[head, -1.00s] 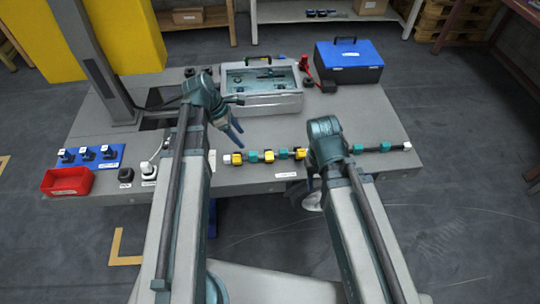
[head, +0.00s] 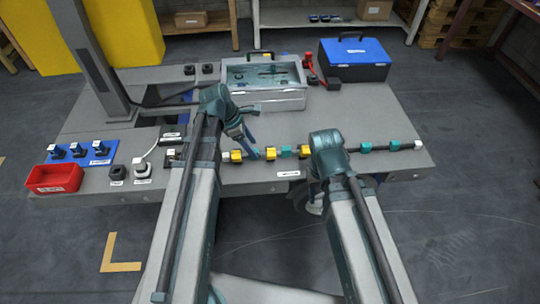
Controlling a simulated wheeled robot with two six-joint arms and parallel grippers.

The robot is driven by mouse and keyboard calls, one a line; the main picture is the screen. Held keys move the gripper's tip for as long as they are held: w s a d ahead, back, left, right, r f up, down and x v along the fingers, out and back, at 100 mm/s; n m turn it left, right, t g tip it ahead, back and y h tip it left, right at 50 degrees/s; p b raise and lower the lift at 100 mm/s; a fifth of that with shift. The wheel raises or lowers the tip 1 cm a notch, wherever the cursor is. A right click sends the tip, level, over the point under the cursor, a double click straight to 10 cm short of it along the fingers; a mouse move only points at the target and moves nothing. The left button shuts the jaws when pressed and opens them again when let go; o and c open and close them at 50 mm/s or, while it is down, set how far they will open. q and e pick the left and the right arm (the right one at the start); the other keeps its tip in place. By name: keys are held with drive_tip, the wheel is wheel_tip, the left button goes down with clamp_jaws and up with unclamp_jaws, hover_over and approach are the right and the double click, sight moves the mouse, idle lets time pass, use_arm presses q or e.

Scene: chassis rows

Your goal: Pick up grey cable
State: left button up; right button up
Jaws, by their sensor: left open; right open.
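A dark grey cable (head: 385,149) runs left to right along the front of the grey workbench, with yellow and teal blocks spaced along it. My arms hide parts of it. My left gripper (head: 251,148) points down at the cable between two yellow blocks (head: 236,156) (head: 270,153). It is open, and I cannot tell whether it touches the cable. My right wrist covers the cable right of the third yellow block (head: 305,152). My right gripper (head: 313,191) is mostly hidden behind its own arm, low by the bench's front edge.
A clear-lidded case (head: 265,103) and a blue-topped toolbox (head: 352,73) stand at the back of the workbench (head: 385,112). A red tray (head: 55,178) and a blue board (head: 82,153) with several dark plugs are at left. A white cord (head: 148,152) runs near them.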

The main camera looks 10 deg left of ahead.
sight(257, 150)
use_arm(q)
drive_tip(key=b+x, duration=0.3)
drive_tip(key=x, duration=0.1)
drive_tip(key=shift+w+d+f, duration=0.1)
drive_tip(key=shift+w+f, duration=0.1)
drive_tip(key=shift+w, duration=0.05)
drive_tip(key=shift+r, duration=0.1)
clamp_jaws()
